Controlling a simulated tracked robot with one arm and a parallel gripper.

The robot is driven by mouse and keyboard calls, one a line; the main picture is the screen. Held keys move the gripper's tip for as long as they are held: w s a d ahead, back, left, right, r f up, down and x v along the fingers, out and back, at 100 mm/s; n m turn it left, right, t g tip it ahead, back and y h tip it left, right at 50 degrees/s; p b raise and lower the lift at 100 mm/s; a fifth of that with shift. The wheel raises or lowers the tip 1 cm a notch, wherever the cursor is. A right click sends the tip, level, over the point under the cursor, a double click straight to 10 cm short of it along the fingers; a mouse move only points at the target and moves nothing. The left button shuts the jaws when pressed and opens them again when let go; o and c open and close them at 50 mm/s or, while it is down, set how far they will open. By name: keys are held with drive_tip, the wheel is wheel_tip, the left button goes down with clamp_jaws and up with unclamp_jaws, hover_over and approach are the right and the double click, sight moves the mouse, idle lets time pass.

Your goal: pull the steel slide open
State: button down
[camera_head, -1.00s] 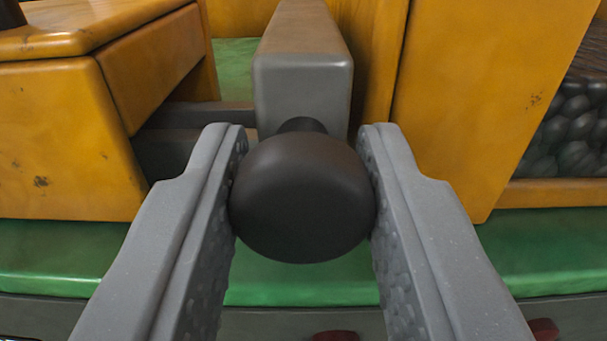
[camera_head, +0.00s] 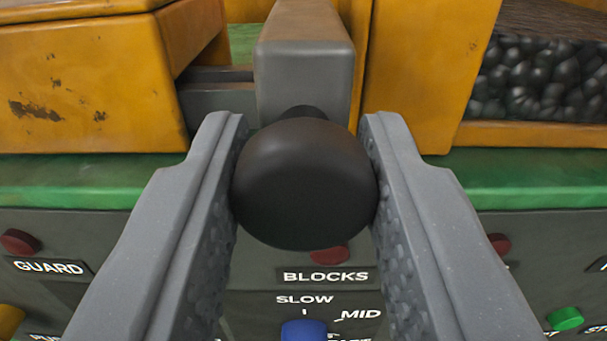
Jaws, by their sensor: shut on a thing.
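The steel slide (camera_head: 304,75) is a grey bar with a flat front end, in the upper middle of the view between yellow housings. A dark round knob (camera_head: 304,183) sits on its front end, on a short dark neck. My gripper (camera_head: 304,165) is shut on the knob, one textured grey finger touching each side. The slide's front end stands out towards me, past the yellow housings. Its rear part runs back out of the top of the view.
Yellow housings stand left (camera_head: 80,85) and right (camera_head: 425,70) of the slide. Dark round pieces (camera_head: 540,85) fill an opening at right. Below a green ledge (camera_head: 70,183) is a grey panel with a BLOCKS label (camera_head: 326,276), red buttons (camera_head: 20,241), a blue knob (camera_head: 303,330) and a green button (camera_head: 565,318).

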drive_tip(key=shift+f, duration=0.1)
drive_tip(key=c, duration=1.1)
unclamp_jaws()
drive_tip(key=shift+c, duration=0.2)
drive_tip(key=shift+s, duration=0.15)
drive_tip(key=s+a, duration=0.1)
drive_tip(key=s, duration=1.2)
drive_tip(key=shift+s+b, duration=0.3)
drive_tip(key=shift+b, duration=0.15)
drive_tip(key=shift+w, duration=0.1)
